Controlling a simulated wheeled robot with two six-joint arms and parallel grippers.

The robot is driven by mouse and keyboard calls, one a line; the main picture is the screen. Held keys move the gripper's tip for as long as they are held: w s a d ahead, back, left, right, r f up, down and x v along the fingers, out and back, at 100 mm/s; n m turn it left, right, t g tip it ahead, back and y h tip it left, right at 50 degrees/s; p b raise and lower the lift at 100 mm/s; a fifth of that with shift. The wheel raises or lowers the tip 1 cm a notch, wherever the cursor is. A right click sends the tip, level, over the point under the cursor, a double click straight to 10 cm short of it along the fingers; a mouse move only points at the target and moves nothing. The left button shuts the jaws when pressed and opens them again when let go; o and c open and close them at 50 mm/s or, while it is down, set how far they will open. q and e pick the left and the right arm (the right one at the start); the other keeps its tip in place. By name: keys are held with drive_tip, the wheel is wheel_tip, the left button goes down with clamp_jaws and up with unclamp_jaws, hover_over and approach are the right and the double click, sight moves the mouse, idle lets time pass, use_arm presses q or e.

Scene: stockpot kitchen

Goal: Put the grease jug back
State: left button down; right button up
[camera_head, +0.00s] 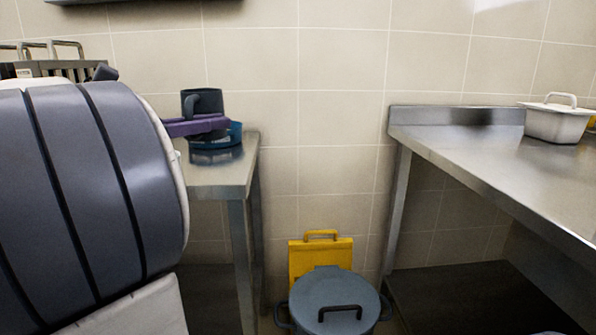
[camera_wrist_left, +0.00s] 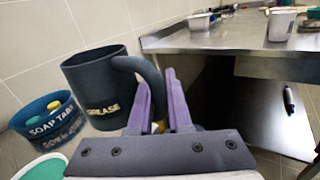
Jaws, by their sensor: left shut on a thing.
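The grease jug (camera_head: 201,100) is a dark grey jug above the left steel table, beside or behind the blue tub. Its "GREASE" label shows in the left wrist view (camera_wrist_left: 92,86), where it looks roughly upright. My left gripper (camera_head: 212,124) has purple fingers, which also show in the left wrist view (camera_wrist_left: 165,100). They are shut on the jug's handle. I cannot tell whether the jug's base touches the table; it is partly hidden. My right gripper is not in view.
A blue "SOAP TABS" tub (camera_wrist_left: 48,122) stands close to the jug on the left table (camera_head: 222,178). A blue lidded stockpot (camera_head: 334,300) and a yellow board (camera_head: 320,256) are on the floor. The right steel counter (camera_head: 470,150) holds a white lidded container (camera_head: 555,122) and has free room.

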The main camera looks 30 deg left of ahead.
use_arm(q)
drive_tip(key=w+a+f+b, duration=0.1)
drive_tip(key=w, duration=0.1)
drive_tip(key=w+a+f+b, duration=0.1)
drive_tip(key=w+a+f, duration=0.1)
drive_tip(key=w, duration=0.1)
drive_tip(key=w+a+f+b, duration=0.1)
drive_tip(key=w+a+f, duration=0.1)
drive_tip(key=shift+w+f, duration=0.25)
drive_tip(key=shift+w, duration=0.1)
wheel_tip(320, 180, down, 4)
drive_tip(key=b, duration=0.3)
drive_tip(key=shift+f, duration=0.1)
drive_tip(key=c, duration=0.8)
unclamp_jaws()
drive_tip(key=shift+c, duration=0.2)
